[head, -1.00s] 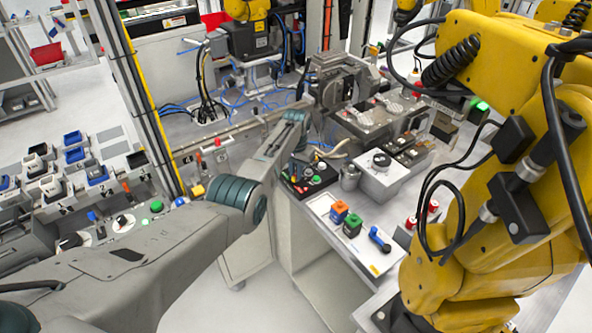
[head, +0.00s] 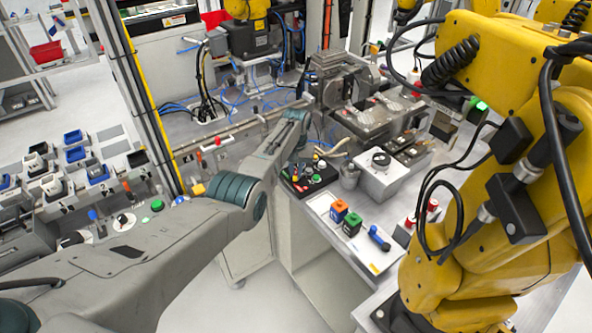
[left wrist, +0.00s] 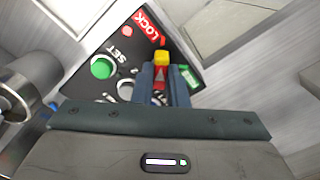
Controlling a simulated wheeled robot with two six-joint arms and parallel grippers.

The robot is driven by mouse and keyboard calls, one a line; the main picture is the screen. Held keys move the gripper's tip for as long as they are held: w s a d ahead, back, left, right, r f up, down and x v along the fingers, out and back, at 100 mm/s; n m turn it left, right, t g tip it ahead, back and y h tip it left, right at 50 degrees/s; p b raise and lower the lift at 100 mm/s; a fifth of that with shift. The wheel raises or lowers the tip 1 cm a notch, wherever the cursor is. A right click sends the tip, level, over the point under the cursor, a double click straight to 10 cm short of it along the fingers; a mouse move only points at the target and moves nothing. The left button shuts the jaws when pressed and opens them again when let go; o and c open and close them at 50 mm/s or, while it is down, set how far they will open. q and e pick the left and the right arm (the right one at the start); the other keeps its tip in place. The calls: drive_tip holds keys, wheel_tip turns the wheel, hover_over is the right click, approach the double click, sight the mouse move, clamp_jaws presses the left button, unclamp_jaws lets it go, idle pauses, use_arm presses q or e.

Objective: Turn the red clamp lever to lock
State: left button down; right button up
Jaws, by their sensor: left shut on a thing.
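The red clamp lever (left wrist: 161,76) with a yellow end shows in the left wrist view, between the two fingers of my left gripper (left wrist: 163,84). The gripper is shut on it. The lever stands over a black panel (left wrist: 124,55) with a red LOCK label (left wrist: 147,21), a SET label and a green button (left wrist: 102,68). In the head view the black panel (head: 318,186) sits at the left end of the bench, and my left arm reaches up beside it. The fingers are hard to make out there. My right gripper is not in view.
A grey box (head: 382,180) with a round knob stands right of the panel. A large yellow robot arm (head: 500,190) fills the right side.

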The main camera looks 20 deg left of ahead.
sight(296, 172)
use_arm(q)
drive_tip(key=shift+w+r, duration=0.15)
drive_tip(key=shift+r, duration=0.05)
drive_tip(key=c, duration=1.4)
unclamp_jaws()
drive_tip(key=shift+f, duration=0.1)
drive_tip(key=shift+c, duration=0.2)
drive_tip(key=shift+r, duration=0.5)
wheel_tip(296, 172, up, 10)
drive_tip(key=b, duration=0.2)
drive_tip(key=shift+f, duration=0.1)
